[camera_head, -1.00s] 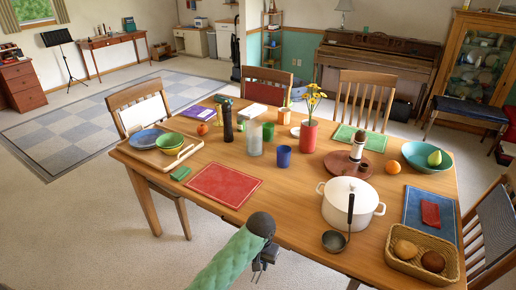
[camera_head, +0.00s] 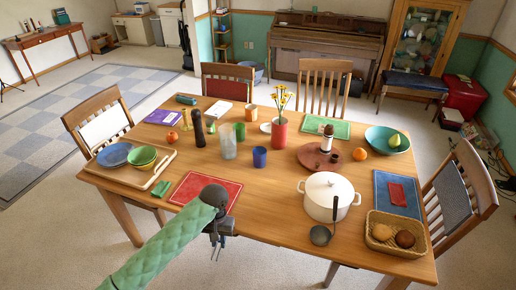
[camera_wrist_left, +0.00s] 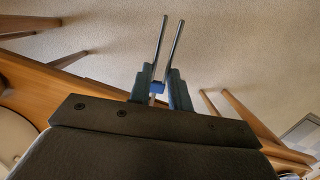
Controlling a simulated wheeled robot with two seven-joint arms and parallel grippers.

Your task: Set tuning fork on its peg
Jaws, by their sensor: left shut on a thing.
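The tuning fork shows in the left wrist view as two parallel silver prongs (camera_wrist_left: 174,46) with a blue piece (camera_wrist_left: 157,87) between the fingers. My left gripper (camera_wrist_left: 163,92) is shut on it, and the prongs point away from the wrist. In the head view, my left gripper (camera_head: 217,239) hangs in front of the table's near edge, by the red mat, with the thin prongs pointing down. I cannot make out the peg in either view. My right gripper is not in view.
The upright piano (camera_head: 326,45) is against the back wall. Open carpet lies left of the table.

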